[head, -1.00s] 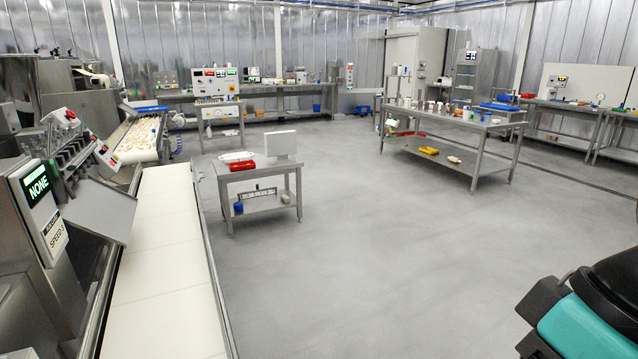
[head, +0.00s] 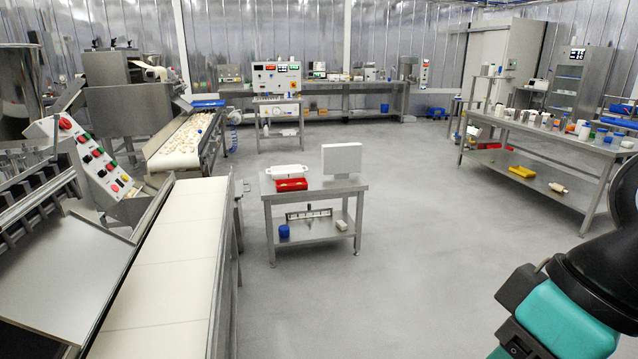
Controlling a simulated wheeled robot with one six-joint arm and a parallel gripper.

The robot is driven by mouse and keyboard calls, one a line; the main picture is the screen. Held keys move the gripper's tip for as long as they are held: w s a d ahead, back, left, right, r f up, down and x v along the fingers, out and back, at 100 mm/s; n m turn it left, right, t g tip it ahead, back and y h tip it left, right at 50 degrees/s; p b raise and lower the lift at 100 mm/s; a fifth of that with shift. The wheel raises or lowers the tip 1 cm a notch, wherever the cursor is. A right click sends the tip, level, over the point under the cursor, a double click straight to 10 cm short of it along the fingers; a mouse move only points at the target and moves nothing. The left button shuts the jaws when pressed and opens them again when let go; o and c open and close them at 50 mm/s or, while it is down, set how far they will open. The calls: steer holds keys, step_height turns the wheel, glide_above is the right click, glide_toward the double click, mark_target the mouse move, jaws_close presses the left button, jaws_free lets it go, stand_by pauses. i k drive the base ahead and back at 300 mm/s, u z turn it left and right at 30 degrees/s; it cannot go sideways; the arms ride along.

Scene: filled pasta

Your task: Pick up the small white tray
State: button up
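A small white tray (head: 287,171) with handle-like ends lies on top of a small steel table (head: 315,189) in the middle of the head view. It sits just behind a red tray (head: 291,185); I cannot tell if they touch. A white upright panel or box (head: 341,159) stands to its right on the same table. Part of my arm, black and teal, shows at the lower right, well apart from the table. My gripper is not in view.
A white conveyor (head: 165,265) runs along the left, beside a machine with a button panel (head: 92,158). A long steel table (head: 545,137) with several containers stands at the right. A steel bench (head: 340,88) lines the back wall. The grey floor (head: 400,240) between is clear.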

mark_target(292, 170)
steer(key=u, duration=0.25)
steer(key=i, duration=2.1)
steer(key=u, duration=0.35)
steer(key=i, duration=2.95)
steer(key=z, duration=0.05)
